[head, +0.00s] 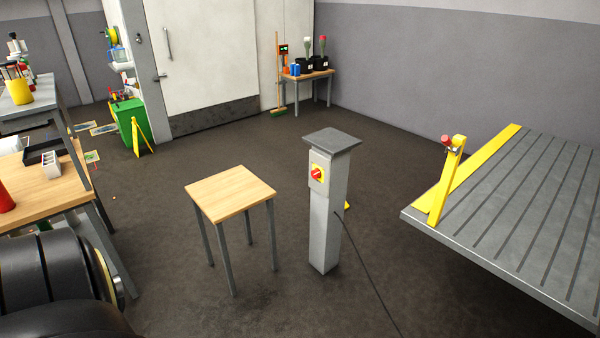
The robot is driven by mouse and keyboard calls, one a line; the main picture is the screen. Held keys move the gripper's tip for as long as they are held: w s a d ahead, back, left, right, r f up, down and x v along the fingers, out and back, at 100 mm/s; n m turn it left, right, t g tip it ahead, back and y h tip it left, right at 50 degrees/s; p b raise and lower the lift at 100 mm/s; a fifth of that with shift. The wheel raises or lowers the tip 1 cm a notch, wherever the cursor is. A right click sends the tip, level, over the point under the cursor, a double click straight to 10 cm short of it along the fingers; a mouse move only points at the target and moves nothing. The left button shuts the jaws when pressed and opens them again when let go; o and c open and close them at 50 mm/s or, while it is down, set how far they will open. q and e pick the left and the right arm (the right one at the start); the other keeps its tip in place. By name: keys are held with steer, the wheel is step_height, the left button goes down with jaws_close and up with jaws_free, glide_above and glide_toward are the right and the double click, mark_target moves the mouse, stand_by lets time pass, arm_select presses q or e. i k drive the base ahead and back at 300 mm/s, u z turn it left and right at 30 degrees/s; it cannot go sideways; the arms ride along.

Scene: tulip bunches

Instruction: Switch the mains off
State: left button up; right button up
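The mains switch (317,174) is a red rotary knob on a yellow plate. It sits on a light box near the top of a grey pillar (325,225) with a dark flat cap. The knob has a pale bar that looks slanted; its on or off marking is too small to read. A black cable runs from the pillar's side down to the floor. Neither gripper is in view. A large black rounded part at the lower left looks like my own arm, and nothing of mine touches the switch.
A small wooden stool-like table (231,193) stands just left of the pillar. A grey ribbed platform (520,210) with a yellow edge and post (446,180) is at right. A workbench (40,190) is at left. Dark floor (270,135) behind the pillar is clear.

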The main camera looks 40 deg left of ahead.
mark_target(316, 174)
steer(key=u, duration=1.35)
